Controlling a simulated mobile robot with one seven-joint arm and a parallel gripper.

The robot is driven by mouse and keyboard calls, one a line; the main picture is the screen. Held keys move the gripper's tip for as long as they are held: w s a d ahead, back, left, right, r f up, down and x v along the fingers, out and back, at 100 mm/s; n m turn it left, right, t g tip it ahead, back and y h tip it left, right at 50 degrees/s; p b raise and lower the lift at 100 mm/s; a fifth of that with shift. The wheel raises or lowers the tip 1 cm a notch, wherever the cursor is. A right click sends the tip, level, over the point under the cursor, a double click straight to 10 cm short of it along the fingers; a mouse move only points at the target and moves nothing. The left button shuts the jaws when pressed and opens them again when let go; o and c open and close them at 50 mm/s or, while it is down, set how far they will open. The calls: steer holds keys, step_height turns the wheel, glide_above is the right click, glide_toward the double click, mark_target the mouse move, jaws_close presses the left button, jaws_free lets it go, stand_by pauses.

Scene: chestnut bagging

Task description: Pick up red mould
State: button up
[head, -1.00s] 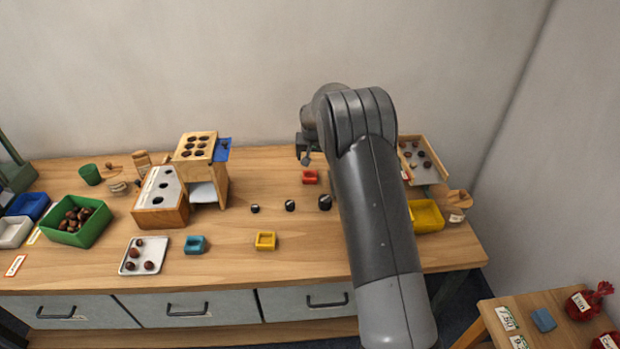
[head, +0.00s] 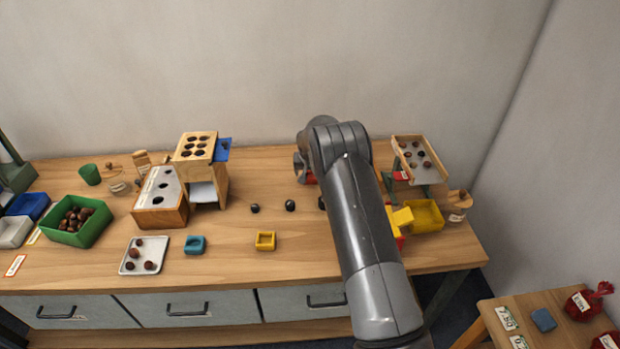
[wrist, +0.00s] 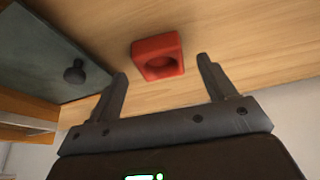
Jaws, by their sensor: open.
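The red mould (wrist: 160,57) is a small block with a round hollow, lying on the wooden table. In the wrist view it sits beyond and roughly between my open fingertips, with nothing held. My gripper (wrist: 162,70) is close to it, but I cannot tell the exact gap. In the head view my gripper (head: 301,170) is low over the back middle of the table, and only a sliver of the red mould (head: 311,179) shows beside it; my arm hides the rest.
A yellow mould (head: 265,241) and a blue mould (head: 195,245) lie nearer the front. Small dark knobs (head: 290,205) stand left of my arm. A wooden stand with holes (head: 200,170) is to the left. A yellow tray (head: 425,216) is to the right.

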steer(key=shift+x, duration=1.2)
steer(key=shift+c, duration=0.2)
steer(key=c, duration=1)
